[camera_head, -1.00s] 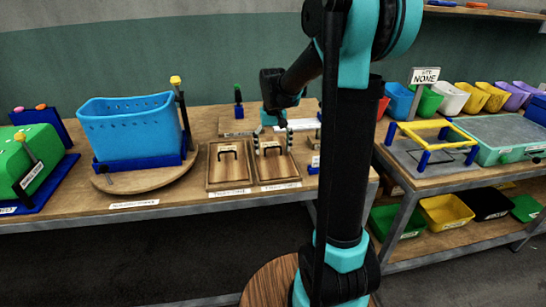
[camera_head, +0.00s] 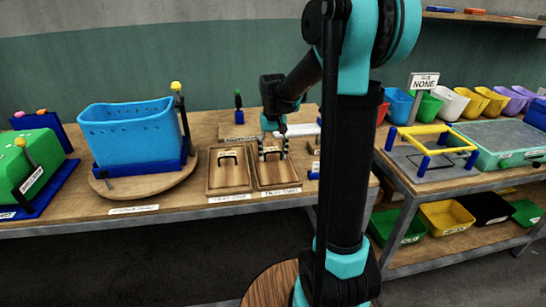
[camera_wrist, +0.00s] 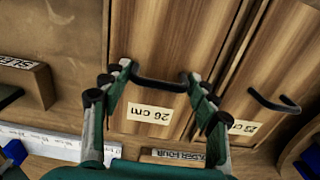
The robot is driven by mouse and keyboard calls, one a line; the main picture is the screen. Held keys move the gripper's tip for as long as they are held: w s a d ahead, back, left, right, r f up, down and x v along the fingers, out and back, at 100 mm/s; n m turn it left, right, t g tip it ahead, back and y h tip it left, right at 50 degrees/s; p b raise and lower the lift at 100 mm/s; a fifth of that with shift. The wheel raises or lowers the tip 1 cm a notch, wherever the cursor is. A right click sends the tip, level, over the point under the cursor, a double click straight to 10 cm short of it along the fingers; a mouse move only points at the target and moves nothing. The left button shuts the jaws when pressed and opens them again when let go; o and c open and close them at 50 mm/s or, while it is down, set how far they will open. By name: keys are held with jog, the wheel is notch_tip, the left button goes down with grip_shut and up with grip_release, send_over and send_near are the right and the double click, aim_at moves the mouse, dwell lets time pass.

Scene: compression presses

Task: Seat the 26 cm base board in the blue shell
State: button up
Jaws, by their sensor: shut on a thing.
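The 26 cm base board (camera_head: 286,181) is a wooden panel with a dark handle, the right one of two boards lying side by side on the bench. In the wrist view its label reads 26 cm (camera_wrist: 150,114). My gripper (camera_head: 272,154) is above this board, shut on its dark handle (camera_wrist: 160,84), with one finger at each end of it. The board appears to lie level at bench height; any small lift cannot be told. The blue shell (camera_head: 130,135) is an open-topped tub at the left, in a blue holder on a round wooden turntable (camera_head: 165,188).
The second wooden board (camera_head: 228,177) lies directly left of the held one, its handle free. A yellow-knobbed post (camera_head: 178,105) stands at the shell's right side. A green shell (camera_head: 28,165) is at the far left. A yellow-topped frame (camera_head: 432,136) stands on the right bench.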

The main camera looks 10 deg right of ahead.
notch_tip(320, 180, up, 20)
dwell(0.5)
